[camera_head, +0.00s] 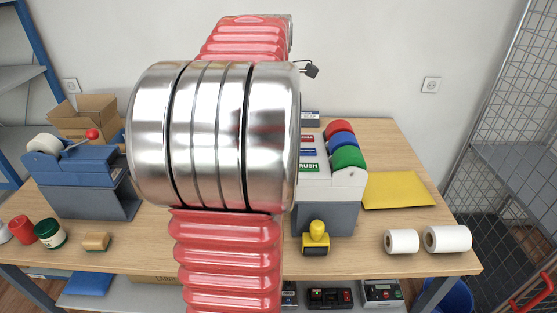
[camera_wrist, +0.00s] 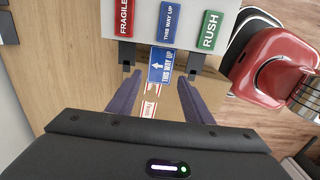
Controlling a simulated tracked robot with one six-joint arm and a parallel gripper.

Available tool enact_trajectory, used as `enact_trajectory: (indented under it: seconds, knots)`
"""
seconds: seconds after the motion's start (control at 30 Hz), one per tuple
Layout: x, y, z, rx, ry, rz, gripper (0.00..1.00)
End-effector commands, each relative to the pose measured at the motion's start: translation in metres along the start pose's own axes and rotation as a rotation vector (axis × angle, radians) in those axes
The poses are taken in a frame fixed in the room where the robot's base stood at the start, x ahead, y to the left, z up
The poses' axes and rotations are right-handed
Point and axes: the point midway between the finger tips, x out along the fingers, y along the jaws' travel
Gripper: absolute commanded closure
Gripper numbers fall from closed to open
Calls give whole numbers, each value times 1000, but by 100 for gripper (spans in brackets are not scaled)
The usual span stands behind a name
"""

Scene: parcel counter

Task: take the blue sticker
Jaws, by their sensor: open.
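The blue sticker (camera_wrist: 161,67), printed THIS WAY UP with a white arrow, hangs at the front of the label dispenser (camera_wrist: 184,48) in the wrist view. My gripper (camera_wrist: 158,77) is open, its two fingers on either side of the sticker with gaps between. Whether the fingertips are level with it in depth I cannot tell. The dispenser front carries red FRAGILE, blue THIS WAY UP and green RUSH plates. In the head view the dispenser (camera_head: 347,180) holds red, blue and green rolls (camera_head: 341,141). My arm hides the gripper and sticker there.
A cardboard box (camera_wrist: 172,106) with FRAGILE tape lies below the fingers. On the wooden counter (camera_head: 390,140) are a yellow envelope (camera_head: 398,190), a yellow-handled stamp (camera_head: 316,238), white rolls (camera_head: 447,239) and a blue tape dispenser (camera_head: 85,180) at the left.

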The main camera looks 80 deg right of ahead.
Motion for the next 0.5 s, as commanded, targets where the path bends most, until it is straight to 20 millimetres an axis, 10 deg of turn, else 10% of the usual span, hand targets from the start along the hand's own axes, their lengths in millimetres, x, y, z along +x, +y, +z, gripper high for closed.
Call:
enact_trajectory:
  seconds: [0.5]
  knots:
    - [34,0,0,0,0,0,54]
